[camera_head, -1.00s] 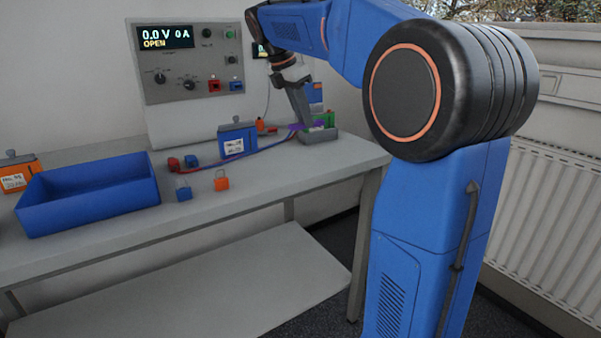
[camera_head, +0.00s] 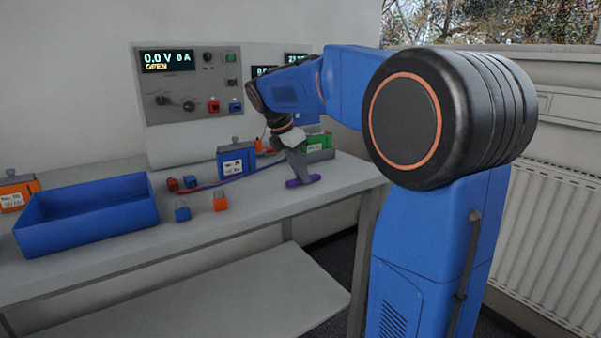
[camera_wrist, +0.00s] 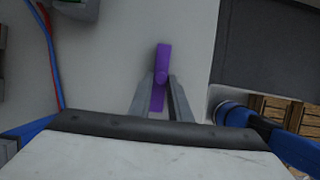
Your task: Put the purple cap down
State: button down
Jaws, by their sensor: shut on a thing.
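The purple cap (camera_head: 303,181) is a long, narrow purple piece near the right front part of the grey bench (camera_head: 255,200). My gripper (camera_head: 297,178) points down at it, with its fingers on the cap. In the wrist view the cap (camera_wrist: 162,66) lies between the two grey fingers of my gripper (camera_wrist: 161,80), sticking out beyond them. The jaws are shut on it. The cap is at or just above the bench top; I cannot tell whether it touches.
A blue tray (camera_head: 90,222) stands at the left. Red and blue cables (camera_wrist: 52,50) run at the wrist view's left. Bench around the cap is clear.

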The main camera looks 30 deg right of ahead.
jog(key=c, duration=1.6)
grip_release()
jog(key=shift+f, duration=0.1)
jog(key=shift+c, duration=0.2)
jog(key=v, duration=1.2)
jog(key=s+a+f+m+t+y, duration=0.1)
jog(key=s+a+f+m, duration=0.2)
jog(key=s+f+m, duration=0.3)
jog(key=s+a+f+m+t+y, duration=0.2)
jog(key=s+f+m, duration=0.4)
jog(key=s+f, duration=0.5)
jog(key=s+a+f+m+t+y, duration=0.1)
jog(key=s+a+f+m, duration=0.4)
jog(key=s+f, duration=0.4)
jog(key=s+m, duration=0.1)
jog(key=s, duration=0.3)
jog(key=shift+f+t, duration=0.3)
jog(key=shift+f, duration=0.05)
